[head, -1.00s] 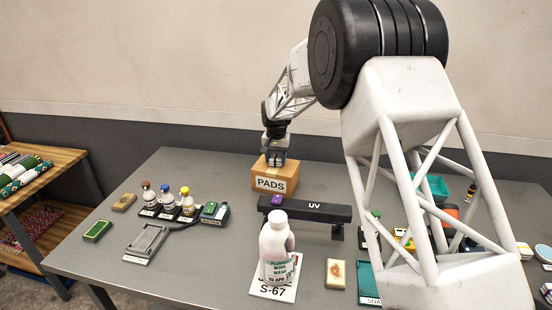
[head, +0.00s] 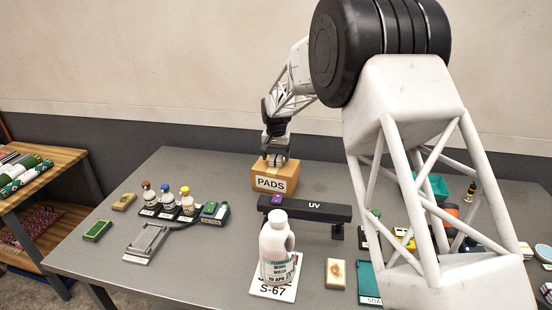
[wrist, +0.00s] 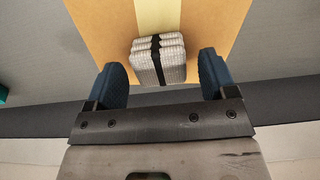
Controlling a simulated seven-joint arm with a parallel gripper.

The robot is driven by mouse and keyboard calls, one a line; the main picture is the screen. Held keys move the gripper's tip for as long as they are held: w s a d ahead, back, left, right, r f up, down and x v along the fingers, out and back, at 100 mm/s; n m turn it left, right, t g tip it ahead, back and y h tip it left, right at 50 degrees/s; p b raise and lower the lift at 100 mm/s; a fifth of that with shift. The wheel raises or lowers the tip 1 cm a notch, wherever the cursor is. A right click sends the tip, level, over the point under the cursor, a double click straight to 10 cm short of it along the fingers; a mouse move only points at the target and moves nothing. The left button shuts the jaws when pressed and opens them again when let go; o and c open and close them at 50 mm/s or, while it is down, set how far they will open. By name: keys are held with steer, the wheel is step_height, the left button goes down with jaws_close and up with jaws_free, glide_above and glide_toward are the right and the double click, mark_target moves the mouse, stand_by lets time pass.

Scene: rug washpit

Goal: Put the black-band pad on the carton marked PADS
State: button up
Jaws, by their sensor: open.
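The black-band pad (wrist: 158,62) is a pale grey, ribbed bundle with a black band around it. In the wrist view it rests on top of the brown carton (wrist: 95,25), across the carton's yellow tape and near one edge. The carton marked PADS (head: 270,183) stands at the back of the table in the head view. My gripper (wrist: 160,78) is open, with one blue fingertip on each side of the pad and a gap to both. In the head view my gripper (head: 276,150) is just above the carton top, and the pad is small and partly hidden there.
A black UV bar (head: 310,207) stands in front of the carton. A white bottle (head: 277,250) stands on the S-67 card. Several small bottles (head: 168,203) and a grey metal plate (head: 147,242) are at the left. My arm hides part of the right side.

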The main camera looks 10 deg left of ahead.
mark_target(277, 158)
step_height(277, 158, up, 11)
stand_by(0.5)
steer(key=shift+r, duration=0.1)
stand_by(0.7)
steer(key=s+d+r+t, duration=0.1)
steer(key=s+d+r, duration=0.5)
steer(key=s+d, duration=0.6)
steer(key=s+d+r, duration=0.6)
steer(key=s+d, duration=0.5)
steer(key=s, duration=0.1)
steer(key=s+d+f, duration=0.2)
steer(key=s+d, duration=0.2)
steer(key=s, duration=0.7)
steer(key=s+d+f+t, duration=0.1)
steer(key=s+d+f, duration=0.2)
steer(key=s, duration=0.8)
steer(key=s+d+f, duration=0.2)
steer(key=s+d, duration=0.4)
steer(key=s, duration=0.5)
steer(key=shift+d+f+t, duration=0.2)
steer(key=shift+f+t, duration=0.1)
steer(key=shift+f, duration=0.05)
